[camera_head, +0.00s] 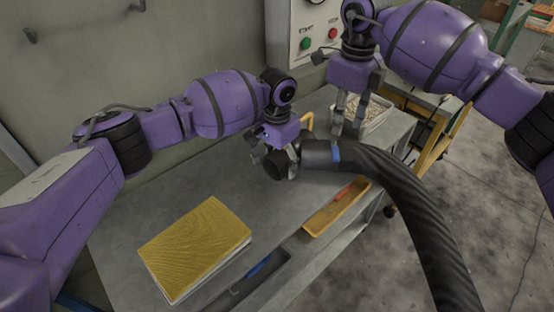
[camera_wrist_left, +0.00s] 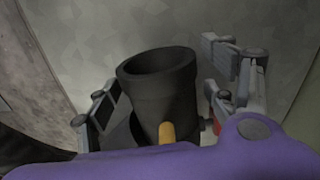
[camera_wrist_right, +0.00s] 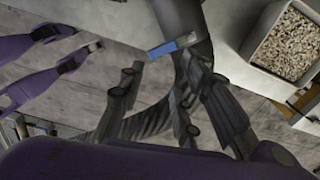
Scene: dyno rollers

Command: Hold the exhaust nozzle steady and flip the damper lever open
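The black exhaust nozzle (camera_head: 318,153) lies over the bench at the end of a ribbed hose (camera_head: 420,215). A blue piece (camera_head: 336,152) sits on it. My left gripper (camera_head: 282,162) is around the nozzle's mouth end. In the left wrist view, the nozzle (camera_wrist_left: 160,90) stands between its spread fingers, with a gap at the right finger. A yellow-orange peg (camera_wrist_left: 167,132) shows in front of the nozzle; it may be the damper lever. My right gripper (camera_head: 348,122) points down just behind the nozzle, fingers apart and empty. The blue piece shows beyond them in its wrist view (camera_wrist_right: 172,46).
A yellow bar (camera_head: 308,121) shows behind the nozzle. A bin of pellets (camera_head: 373,116) stands at the back right. A yellow pad (camera_head: 195,245) lies front left, and an orange tray (camera_head: 337,208) near the front edge. The bench's left middle is clear.

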